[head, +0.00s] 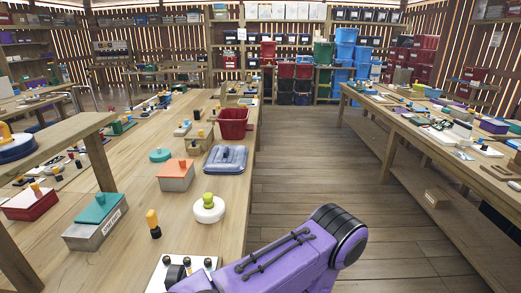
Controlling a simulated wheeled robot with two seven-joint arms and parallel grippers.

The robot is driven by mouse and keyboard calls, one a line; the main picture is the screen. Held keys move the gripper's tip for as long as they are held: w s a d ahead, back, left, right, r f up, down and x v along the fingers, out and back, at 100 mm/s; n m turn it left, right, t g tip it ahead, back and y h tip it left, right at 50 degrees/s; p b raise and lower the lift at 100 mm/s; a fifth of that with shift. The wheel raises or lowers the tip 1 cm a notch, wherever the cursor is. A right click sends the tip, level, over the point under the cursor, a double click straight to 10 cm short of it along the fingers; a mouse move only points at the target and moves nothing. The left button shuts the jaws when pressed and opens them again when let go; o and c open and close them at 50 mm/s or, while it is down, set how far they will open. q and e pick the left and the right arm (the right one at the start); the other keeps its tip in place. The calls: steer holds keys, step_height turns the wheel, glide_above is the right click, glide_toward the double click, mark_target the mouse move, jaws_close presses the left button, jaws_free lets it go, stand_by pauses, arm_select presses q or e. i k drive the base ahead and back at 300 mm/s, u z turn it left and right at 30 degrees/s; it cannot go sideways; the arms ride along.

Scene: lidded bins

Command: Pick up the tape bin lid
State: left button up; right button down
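Several small lidded bins stand on the long wooden table at left; I cannot tell which is the tape bin. A grey bin (92,236) with a teal lid (98,208) and a white label too small to read is at the near left. A grey box (176,182) with an orange lid (177,167) stands farther back. A red box (30,208) with a pale lid is at the left edge. A round teal lid-like piece (160,155) and a blue-grey square lid or tray (226,160) lie on the table. Neither gripper is visible; only my purple arm link shows at the bottom.
A white round piece with a green knob (209,208), a yellow-and-black upright item (153,223) and a red open bin (234,123) share the table. A wooden floor aisle (310,160) runs right of it, with another cluttered table (430,130) beyond.

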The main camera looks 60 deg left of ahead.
mark_target(230, 160)
steer(key=i, duration=1.7)
steer(key=u, duration=1.95)
